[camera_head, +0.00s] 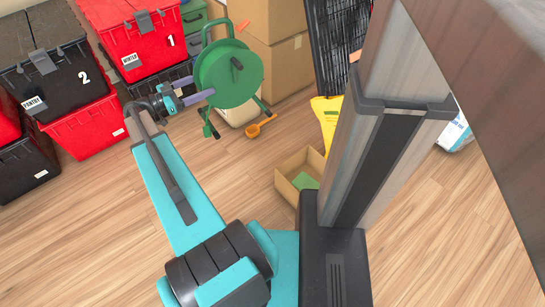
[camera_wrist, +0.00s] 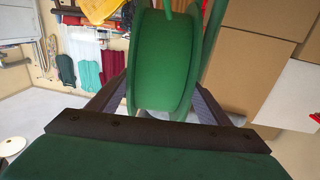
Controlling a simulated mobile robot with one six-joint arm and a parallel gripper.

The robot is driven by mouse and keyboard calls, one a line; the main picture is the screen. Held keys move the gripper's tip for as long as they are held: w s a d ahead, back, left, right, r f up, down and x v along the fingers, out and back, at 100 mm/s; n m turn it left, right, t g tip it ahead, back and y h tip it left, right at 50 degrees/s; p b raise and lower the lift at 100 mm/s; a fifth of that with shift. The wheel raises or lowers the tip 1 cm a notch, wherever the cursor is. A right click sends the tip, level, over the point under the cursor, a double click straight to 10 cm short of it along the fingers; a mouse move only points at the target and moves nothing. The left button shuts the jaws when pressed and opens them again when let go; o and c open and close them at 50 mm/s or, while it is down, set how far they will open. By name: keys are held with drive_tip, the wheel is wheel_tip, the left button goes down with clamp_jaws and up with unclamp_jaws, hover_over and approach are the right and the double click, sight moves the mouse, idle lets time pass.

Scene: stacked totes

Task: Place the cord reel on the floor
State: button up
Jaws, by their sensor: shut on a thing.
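The green cord reel (camera_head: 230,76) has a round drum, a frame handle at the top and legs at the bottom. My gripper (camera_head: 197,97) is shut on the reel, its fingers on either side of the drum. The wrist view shows the green drum (camera_wrist: 165,62) filling the space between the two fingers (camera_wrist: 162,103). The reel looks upright in the head view. I cannot tell whether its legs touch the floor (camera_head: 120,240).
Red and black totes (camera_head: 85,125) stand stacked at the left. Cardboard boxes (camera_head: 275,60) stand behind the reel. An orange scoop (camera_head: 258,127), an open carton (camera_head: 293,172) and a yellow item (camera_head: 328,115) lie to the right. The floor in front is clear.

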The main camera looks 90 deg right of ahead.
sight(240, 90)
drive_tip(key=s+d+f+m+y+b, duration=0.1)
drive_tip(key=s, duration=0.3)
drive_tip(key=s+d+f+m+g+y+b, duration=0.1)
drive_tip(key=s+f, duration=0.1)
drive_tip(key=s, duration=0.2)
drive_tip(key=s+d+f+m+g+y+b, duration=0.1)
drive_tip(key=s+d+y+b, duration=0.1)
drive_tip(key=s, duration=0.3)
drive_tip(key=shift+f, duration=0.4)
drive_tip(key=shift+s+d+f+g, duration=0.1)
drive_tip(key=shift+s+g, duration=0.2)
drive_tip(key=shift+s, duration=0.2)
drive_tip(key=shift+w+d+f, duration=0.1)
drive_tip(key=shift+w+d, duration=0.15)
drive_tip(key=shift+d, duration=0.2)
drive_tip(key=shift+w+d+f, duration=0.1)
drive_tip(key=shift+w+d, duration=0.1)
drive_tip(key=shift+d, duration=0.25)
drive_tip(key=s+d+f+b, duration=0.1)
drive_tip(key=s+d+f, duration=0.1)
drive_tip(key=f, duration=0.6)
drive_tip(key=s+d+f+b, duration=0.1)
drive_tip(key=s+d+f, duration=0.2)
drive_tip(key=f, duration=0.6)
drive_tip(key=shift+s+d+f, duration=0.2)
drive_tip(key=shift+d+f, duration=0.1)
drive_tip(key=shift+d, duration=0.45)
drive_tip(key=shift+f+b, duration=0.1)
drive_tip(key=shift+b, duration=0.2)
